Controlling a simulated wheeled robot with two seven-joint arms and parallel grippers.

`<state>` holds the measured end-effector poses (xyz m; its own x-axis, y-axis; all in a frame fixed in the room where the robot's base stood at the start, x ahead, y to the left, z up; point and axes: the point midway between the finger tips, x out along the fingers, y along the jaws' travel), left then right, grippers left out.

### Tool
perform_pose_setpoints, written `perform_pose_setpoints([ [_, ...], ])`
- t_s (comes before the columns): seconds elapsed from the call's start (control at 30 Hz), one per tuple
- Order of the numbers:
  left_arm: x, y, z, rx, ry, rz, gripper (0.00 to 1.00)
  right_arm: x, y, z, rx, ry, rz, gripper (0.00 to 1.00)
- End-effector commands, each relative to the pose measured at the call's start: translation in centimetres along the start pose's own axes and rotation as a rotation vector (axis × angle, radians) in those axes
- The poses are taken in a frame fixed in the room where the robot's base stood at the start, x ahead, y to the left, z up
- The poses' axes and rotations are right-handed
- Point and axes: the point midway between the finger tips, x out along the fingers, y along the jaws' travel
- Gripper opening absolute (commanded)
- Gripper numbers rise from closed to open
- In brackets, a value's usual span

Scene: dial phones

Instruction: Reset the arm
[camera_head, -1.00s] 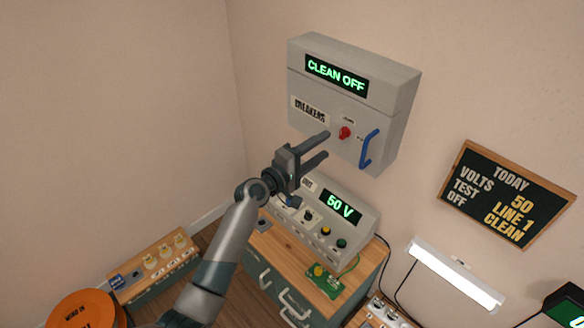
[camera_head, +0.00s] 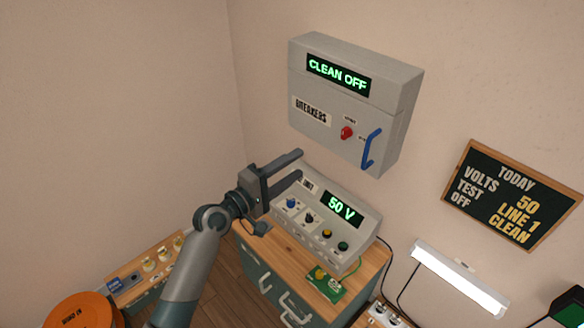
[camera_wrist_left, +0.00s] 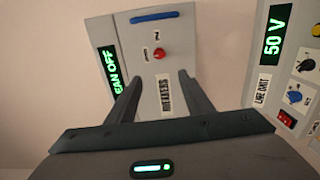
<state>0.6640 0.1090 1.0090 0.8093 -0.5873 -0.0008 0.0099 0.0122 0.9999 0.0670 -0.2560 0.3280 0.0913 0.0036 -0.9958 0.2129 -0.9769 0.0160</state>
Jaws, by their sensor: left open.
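My left gripper (camera_head: 296,166) is open and empty in the head view. It is in the air in front of the wall, below and left of the grey breaker box (camera_head: 340,100) and by the upper left of the 50 V unit (camera_head: 318,212). Its arm comes up from the bottom left. In the left wrist view its two fingers (camera_wrist_left: 158,88) are apart, with the breaker box (camera_wrist_left: 185,85) beyond them. The box reads CLEAN OFF and has a red knob (camera_head: 347,132) and a blue handle (camera_head: 372,150). My right gripper is not in view.
The 50 V unit stands on a wooden-topped cabinet (camera_head: 284,262) with a green board (camera_head: 325,284) in front. A blackboard (camera_head: 510,195) and a lit lamp (camera_head: 458,278) are at the right. A shelf and an orange disc (camera_head: 80,312) are at lower left.

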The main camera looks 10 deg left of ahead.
Motion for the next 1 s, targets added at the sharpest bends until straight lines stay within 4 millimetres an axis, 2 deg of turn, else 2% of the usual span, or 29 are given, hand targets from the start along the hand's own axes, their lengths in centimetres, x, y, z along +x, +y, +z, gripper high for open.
perform_pose_setpoints([
  [0.27, 0.0, -0.1, 0.0, 0.001, 0.001, -0.002, 0.47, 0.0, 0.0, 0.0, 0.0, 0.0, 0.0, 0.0],
  [0.37, 0.0, -1.0, -0.2, 0.007, 0.008, -0.016, 0.47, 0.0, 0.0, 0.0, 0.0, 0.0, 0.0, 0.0],
  [0.47, 0.0, -3.2, -0.6, 0.021, 0.025, -0.05, 0.47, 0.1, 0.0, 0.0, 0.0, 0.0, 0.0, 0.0],
  [0.57, -0.2, -6.8, -1.2, 0.049, 0.051, -0.108, 0.47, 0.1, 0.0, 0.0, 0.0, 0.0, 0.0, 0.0],
  [0.67, -0.9, -11.8, -1.9, 0.091, 0.08, -0.192, 0.47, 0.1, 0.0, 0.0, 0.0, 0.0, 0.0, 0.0],
  [0.87, -4.0, -23.8, -2.4, 0.209, 0.116, -0.4, 0.47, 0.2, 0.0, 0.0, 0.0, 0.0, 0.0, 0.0],
  [1.0, -7.6, -32.0, -1.9, 0.301, 0.109, -0.551, 0.47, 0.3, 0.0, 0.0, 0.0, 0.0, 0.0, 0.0],
])
